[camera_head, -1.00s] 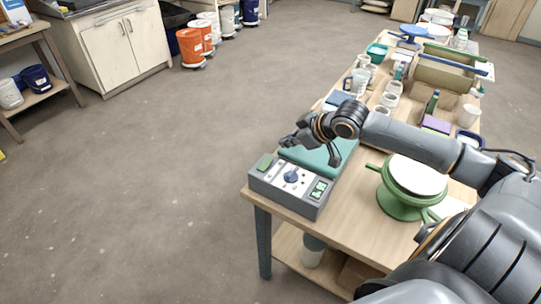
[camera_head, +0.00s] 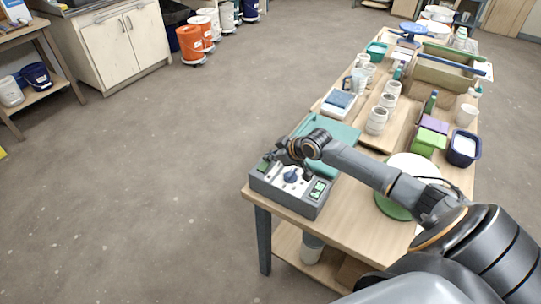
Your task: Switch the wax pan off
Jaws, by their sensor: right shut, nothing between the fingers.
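The wax pan (camera_head: 312,208) is a grey box at the near left corner of the table. Its sloping panel carries a blue knob (camera_head: 290,176), a lit green display (camera_head: 318,190) and a green switch (camera_head: 263,167) at the left end. A teal surface (camera_head: 340,133) lies behind the panel. My right gripper (camera_head: 271,157) is shut and empty, pointing down at the switch end of the panel. It partly covers the switch, and I cannot tell whether it touches it. My left gripper is out of view.
White cups (camera_head: 377,120), a green box (camera_head: 429,141) and a dark blue tub (camera_head: 464,149) stand farther along the table. A green turntable (camera_head: 393,207) with a white top is partly behind my right arm. The floor left of the table is clear.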

